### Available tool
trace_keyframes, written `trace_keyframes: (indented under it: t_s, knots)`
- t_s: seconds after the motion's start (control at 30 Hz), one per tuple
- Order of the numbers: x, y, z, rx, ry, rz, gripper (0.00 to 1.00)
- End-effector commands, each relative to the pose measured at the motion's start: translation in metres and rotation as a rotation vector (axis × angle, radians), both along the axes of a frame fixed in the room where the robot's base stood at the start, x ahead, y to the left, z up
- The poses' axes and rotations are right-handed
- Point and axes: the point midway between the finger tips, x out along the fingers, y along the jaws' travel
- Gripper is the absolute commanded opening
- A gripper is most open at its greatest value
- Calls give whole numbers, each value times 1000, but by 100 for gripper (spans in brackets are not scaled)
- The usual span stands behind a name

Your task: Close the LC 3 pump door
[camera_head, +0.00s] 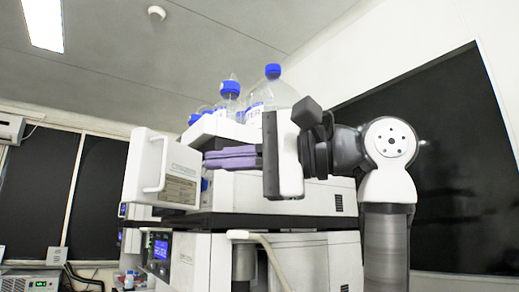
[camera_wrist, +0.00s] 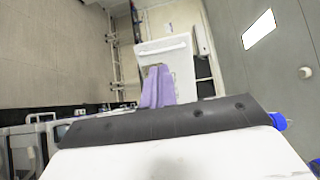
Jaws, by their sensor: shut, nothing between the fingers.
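The white pump door (camera_head: 180,192) stands swung open at the left front of the upper instrument in the head view. In the wrist view the door (camera_wrist: 180,58) is a white panel beyond my fingertips. My gripper (camera_head: 208,158) has purple fingers, which are shut and empty. They point left at the door's upper right part; whether they touch it I cannot tell. The tips also show in the wrist view (camera_wrist: 158,70). My gripper body hides part of the instrument.
Blue-capped glass bottles (camera_head: 266,94) stand in a tray on top of the stack. A lower instrument (camera_head: 190,255) with a lit blue display sits below the door. A pale hose (camera_head: 262,240) arches at its front. Open air lies left of the door.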

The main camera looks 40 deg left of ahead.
Motion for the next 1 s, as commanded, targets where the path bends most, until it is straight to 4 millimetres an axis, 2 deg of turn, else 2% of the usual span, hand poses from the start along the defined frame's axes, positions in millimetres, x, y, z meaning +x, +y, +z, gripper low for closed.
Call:
trace_keyframes:
  t_s: [0.1,0.33,1.0]
  knots:
    - [-12,22,2,-1,0,3,0]
    - [-24,48,1,0,0,0,0]
    - [-30,58,-1,1,-1,-9,0]
